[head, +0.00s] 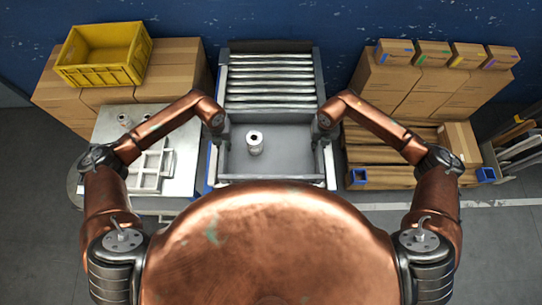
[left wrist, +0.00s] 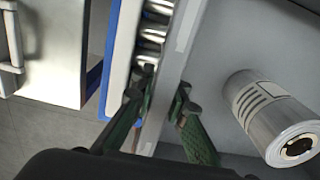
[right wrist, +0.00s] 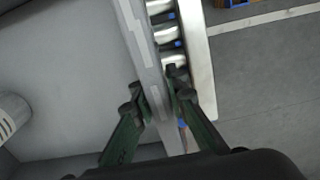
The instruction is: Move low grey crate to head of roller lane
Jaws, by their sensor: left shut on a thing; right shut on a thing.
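The low grey crate (head: 285,168) sits at the near end of the roller lane (head: 270,80), in the middle of the head view. A silver roll (head: 254,143) with a dark core hole stands inside it, left of the middle. My left gripper (left wrist: 165,92) is shut on the crate's left wall (left wrist: 172,75); the silver roll (left wrist: 272,115) shows beside it in the left wrist view. My right gripper (right wrist: 155,90) is shut on the crate's right wall (right wrist: 137,40). Rollers show just outside both walls. I cannot tell whether the crate touches the rollers beneath it.
A metal table (head: 180,185) with a white rack stands left of the lane. A yellow crate (head: 104,54) sits on cardboard boxes at back left. Stacked boxes (head: 430,85) and a pallet-like stack (head: 385,160) stand on the right. The lane's far rollers are bare.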

